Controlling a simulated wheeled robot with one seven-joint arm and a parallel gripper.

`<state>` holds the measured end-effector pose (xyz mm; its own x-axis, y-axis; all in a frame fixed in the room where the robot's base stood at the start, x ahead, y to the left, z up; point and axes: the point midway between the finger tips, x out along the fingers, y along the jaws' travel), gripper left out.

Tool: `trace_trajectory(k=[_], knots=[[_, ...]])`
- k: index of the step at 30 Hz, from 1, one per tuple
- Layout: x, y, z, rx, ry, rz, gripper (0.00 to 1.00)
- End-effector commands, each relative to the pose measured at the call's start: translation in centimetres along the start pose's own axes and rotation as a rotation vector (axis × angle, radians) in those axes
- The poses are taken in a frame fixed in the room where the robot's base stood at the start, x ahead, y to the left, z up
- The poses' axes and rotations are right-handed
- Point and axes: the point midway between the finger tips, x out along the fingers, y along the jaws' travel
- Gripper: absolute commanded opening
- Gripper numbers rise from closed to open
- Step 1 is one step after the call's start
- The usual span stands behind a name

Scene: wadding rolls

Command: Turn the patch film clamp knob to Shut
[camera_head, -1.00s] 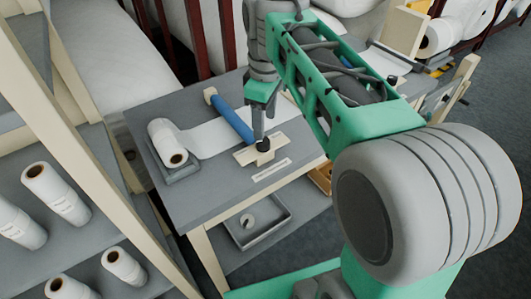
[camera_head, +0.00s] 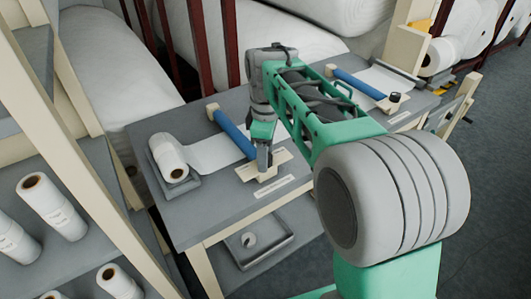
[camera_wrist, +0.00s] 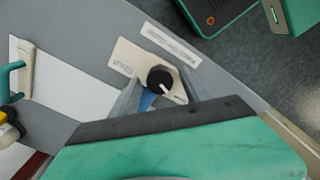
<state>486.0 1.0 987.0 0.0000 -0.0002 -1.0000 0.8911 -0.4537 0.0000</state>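The clamp knob (camera_wrist: 160,79) is black and round with a white pointer mark toward the lower right in the wrist view. It sits on a cream plate (camera_wrist: 130,55), which also shows in the head view (camera_head: 281,157). Upside-down lettering that looks like "Shut" is on the plate, left of the knob. My gripper (camera_wrist: 160,82) is open, with its grey fingers on either side of the knob and small gaps visible. In the head view my gripper (camera_head: 264,165) points down at the plate and mostly hides the knob.
A blue roller (camera_head: 234,135) and a white film roll (camera_head: 167,155) lie beside the plate on the grey table (camera_head: 200,205). A second station with a blue roller (camera_head: 358,83) and black knob (camera_head: 395,97) stands at right. A shelf with white rolls (camera_head: 52,207) is at left.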

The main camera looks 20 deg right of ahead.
Motion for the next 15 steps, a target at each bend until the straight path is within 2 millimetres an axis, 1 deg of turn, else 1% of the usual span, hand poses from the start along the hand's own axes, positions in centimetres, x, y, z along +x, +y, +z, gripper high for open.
trace_trajectory(k=[1, 2, 15], knots=[[-0.01, 0.0, 0.0, 0.0, 0.0, 0.0, 0.49], [-0.01, 0.0, 0.0, 0.0, 0.0, 0.0, 0.47], [-0.03, -0.01, 0.0, 0.0, 0.0, 0.0, 0.11]])
